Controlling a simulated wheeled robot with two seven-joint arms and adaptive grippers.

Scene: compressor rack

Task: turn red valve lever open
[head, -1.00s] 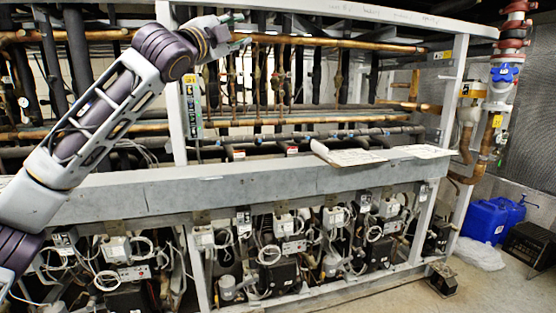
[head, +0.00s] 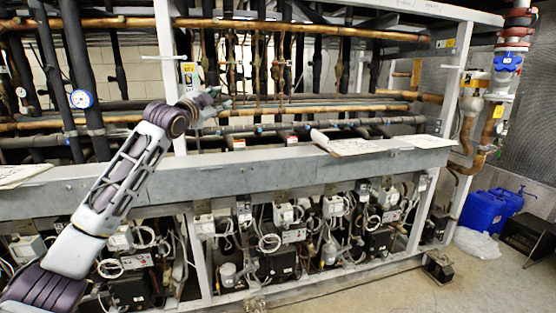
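I cannot make out a red valve lever for certain. Red pipe fittings (head: 518,22) stand at the top right, above a blue valve part (head: 507,61) on the same vertical pipe. My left gripper (head: 226,101) is at the end of the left arm, in front of the rack's copper pipes and above the grey beam. It appears small and angled away, so its finger opening is unclear. I see nothing held in it. My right gripper is not in view.
The compressor rack has a long grey beam (head: 240,178) and upright posts, with compressors and cables below. Papers (head: 345,144) lie on the beam. Blue jugs (head: 487,211) and a dark crate (head: 529,238) stand at the right. Some concrete floor (head: 400,289) is clear.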

